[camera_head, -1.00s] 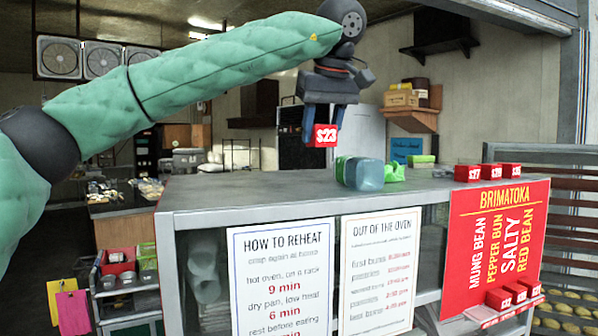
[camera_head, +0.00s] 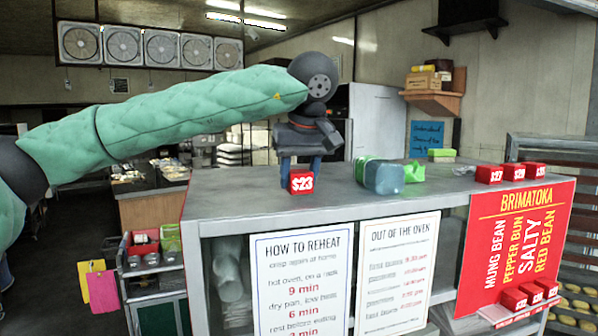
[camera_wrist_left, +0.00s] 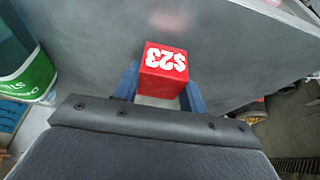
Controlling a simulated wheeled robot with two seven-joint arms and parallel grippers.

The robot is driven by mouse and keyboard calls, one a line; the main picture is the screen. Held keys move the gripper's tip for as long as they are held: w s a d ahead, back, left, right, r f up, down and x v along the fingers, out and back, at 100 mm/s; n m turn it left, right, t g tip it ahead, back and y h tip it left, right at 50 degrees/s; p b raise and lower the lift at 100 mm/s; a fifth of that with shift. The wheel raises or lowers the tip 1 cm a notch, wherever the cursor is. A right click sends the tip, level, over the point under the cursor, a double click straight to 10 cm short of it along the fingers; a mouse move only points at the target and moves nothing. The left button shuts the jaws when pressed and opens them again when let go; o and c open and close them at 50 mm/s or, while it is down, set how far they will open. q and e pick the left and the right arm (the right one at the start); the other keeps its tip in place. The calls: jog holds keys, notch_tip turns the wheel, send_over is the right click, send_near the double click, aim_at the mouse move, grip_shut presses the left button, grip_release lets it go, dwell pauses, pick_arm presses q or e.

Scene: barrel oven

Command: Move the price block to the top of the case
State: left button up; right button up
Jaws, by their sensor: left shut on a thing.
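The red price block (camera_head: 301,182) marked $23 is between the blue fingers of my left gripper (camera_head: 300,168), which is shut on it. The block is at the top of the grey case (camera_head: 240,196), near its left part; I cannot tell whether it touches the surface. In the left wrist view the block (camera_wrist_left: 164,62) sits between the two fingers (camera_wrist_left: 160,85) with the grey case top (camera_wrist_left: 90,35) behind it. My right gripper is not in view.
Red price blocks (camera_head: 489,174) stand in a row at the right end. More red blocks (camera_head: 514,299) sit lower, by the red menu sign (camera_head: 520,235). The case top left of the block is bare.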

pick_arm(q)
jog(key=shift+a+f, duration=0.15)
jog(key=shift+f, duration=0.35)
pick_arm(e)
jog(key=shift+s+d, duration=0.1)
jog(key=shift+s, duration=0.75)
pick_arm(q)
jog(key=shift+f, duration=0.1)
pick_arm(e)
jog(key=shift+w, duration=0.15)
pick_arm(q)
jog(key=shift+f, duration=0.1)
jog(key=o, duration=1)
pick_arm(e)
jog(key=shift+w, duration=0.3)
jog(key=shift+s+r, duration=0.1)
